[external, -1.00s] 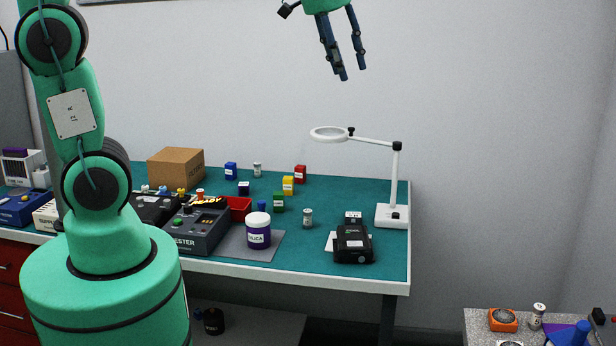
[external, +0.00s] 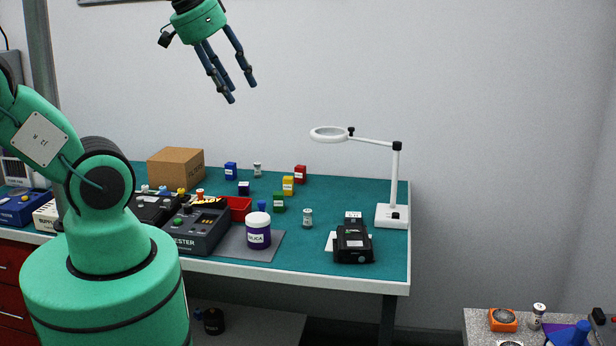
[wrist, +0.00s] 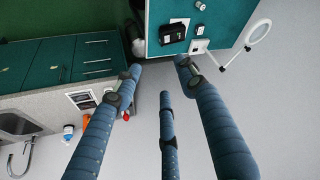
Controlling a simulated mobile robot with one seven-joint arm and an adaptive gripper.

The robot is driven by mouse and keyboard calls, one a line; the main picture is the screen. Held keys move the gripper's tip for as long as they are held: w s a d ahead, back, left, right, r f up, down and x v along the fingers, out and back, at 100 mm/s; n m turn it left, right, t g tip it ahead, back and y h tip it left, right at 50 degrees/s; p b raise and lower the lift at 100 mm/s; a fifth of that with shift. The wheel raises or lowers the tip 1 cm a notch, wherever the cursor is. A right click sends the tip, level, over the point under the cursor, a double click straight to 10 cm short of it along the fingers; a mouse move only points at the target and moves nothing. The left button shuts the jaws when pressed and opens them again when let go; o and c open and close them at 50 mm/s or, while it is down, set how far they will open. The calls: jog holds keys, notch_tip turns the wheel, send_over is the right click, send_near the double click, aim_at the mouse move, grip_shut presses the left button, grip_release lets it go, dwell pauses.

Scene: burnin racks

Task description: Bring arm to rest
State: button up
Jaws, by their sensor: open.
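My gripper (external: 240,92) is high above the workbench in the external view, with its dark blue fingers pointing down and to the right. The fingers are spread apart and nothing is between them.
The teal workbench (external: 330,262) holds a cardboard box (external: 175,168), a tester (external: 198,228), a silica jar (external: 258,232), a black device (external: 353,244) and a white magnifier lamp (external: 396,180). A grey side table (external: 480,328) stands at lower right. Air around my gripper is clear.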

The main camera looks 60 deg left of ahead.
jog(key=shift+s+a+f, duration=0.15)
jog(key=shift+s+f, duration=0.1)
jog(key=shift+s, duration=0.15)
notch_tip(320, 180, down, 9)
jog(key=b, duration=0.8)
jog(key=shift+b, duration=0.4)
